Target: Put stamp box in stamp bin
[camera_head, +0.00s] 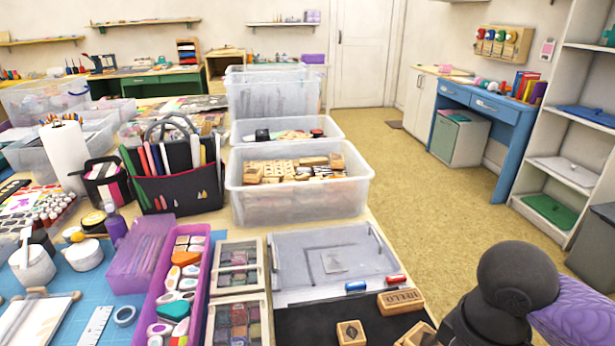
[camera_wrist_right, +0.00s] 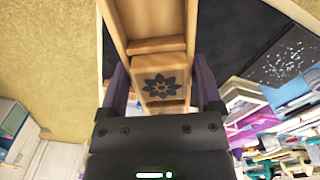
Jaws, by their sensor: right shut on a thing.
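In the right wrist view, my right gripper (camera_wrist_right: 162,88) is shut on a wooden stamp box (camera_wrist_right: 160,65) with a dark flower printed on its near face. A longer wooden piece with raised edges (camera_wrist_right: 150,20) extends beyond that face; I cannot tell whether it is part of the same box. In the head view, my right arm is at the lower right and its fingertips are out of frame. The stamp bin, a clear plastic bin (camera_head: 295,207), stands at mid table and holds several wooden stamps (camera_head: 280,171). My left gripper is not in view.
A HELLO stamp (camera_head: 400,300) and another wooden stamp (camera_head: 350,333) lie on a black mat (camera_head: 300,325) at the front. A clear flat lid (camera_head: 330,255) lies before the bin. A dark caddy (camera_head: 185,195) and purple tray (camera_head: 196,258) stand left.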

